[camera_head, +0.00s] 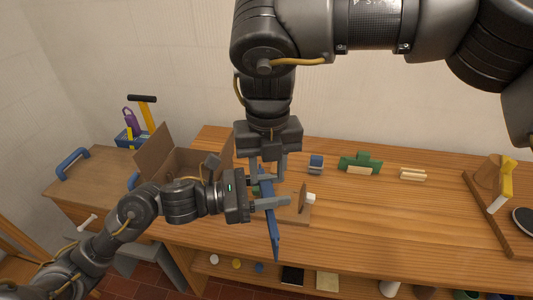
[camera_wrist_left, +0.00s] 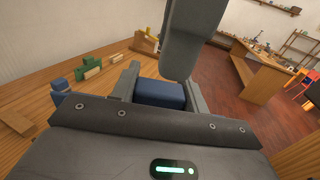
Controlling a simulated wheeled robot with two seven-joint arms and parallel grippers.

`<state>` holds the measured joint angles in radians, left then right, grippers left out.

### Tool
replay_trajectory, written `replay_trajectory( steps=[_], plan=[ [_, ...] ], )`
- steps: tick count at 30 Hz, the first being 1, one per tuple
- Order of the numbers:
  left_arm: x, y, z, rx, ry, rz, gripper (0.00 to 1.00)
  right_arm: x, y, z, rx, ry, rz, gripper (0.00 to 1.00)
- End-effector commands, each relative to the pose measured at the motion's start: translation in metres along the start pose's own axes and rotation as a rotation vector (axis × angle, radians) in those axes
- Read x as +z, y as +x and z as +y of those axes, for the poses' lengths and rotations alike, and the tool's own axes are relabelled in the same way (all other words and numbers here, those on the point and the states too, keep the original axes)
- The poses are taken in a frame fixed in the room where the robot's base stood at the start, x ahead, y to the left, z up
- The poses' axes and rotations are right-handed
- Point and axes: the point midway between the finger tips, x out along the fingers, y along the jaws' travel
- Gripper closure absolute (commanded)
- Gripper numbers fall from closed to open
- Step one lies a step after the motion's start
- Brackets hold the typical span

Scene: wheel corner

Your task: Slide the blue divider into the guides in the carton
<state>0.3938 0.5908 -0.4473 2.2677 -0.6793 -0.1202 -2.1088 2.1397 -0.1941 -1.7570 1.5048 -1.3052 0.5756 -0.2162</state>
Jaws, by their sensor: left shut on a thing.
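The blue divider (camera_head: 273,232) is a long thin panel, held out in front of the bench edge, tilted. My left gripper (camera_head: 270,203) is shut on it; in the left wrist view the divider (camera_wrist_left: 160,94) shows between the two fingers. My right gripper (camera_head: 268,170) points down just above the divider's far end, its fingers apart; whether they touch the divider is hidden. The brown carton (camera_head: 155,152) stands open at the left on the bench, flaps up, partly behind my left arm. Its inside and guides are not visible.
The wooden bench (camera_head: 365,215) is mostly clear at centre right. A blue-grey block (camera_head: 316,164), a green block (camera_head: 360,162) and pale strips (camera_head: 413,174) lie along the back. A board with a white-capped part (camera_head: 310,198) lies beside the grippers. A blue handle (camera_head: 74,163) is at far left.

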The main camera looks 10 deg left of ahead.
Motion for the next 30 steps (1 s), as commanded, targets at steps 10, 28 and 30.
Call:
replay_trajectory(
  steps=[10, 28, 30],
  plan=[
    [0.0, 0.0, 0.0, -0.001, 0.0, 0.0, 0.87, -0.001, 0.06, 0.0, 0.0, 0.0, 0.002, 0.64],
    [0.0, 0.0, 0.0, 0.0, 0.0, 0.0, 0.87, 0.0, 0.078, 0.001, 0.002, 0.0, 0.0, 0.73],
    [0.0, 0.0, 0.0, 0.0, 0.0, 0.0, 0.87, 0.0, 0.078, 0.001, 0.002, 0.0, 0.0, 0.82]
  ],
)
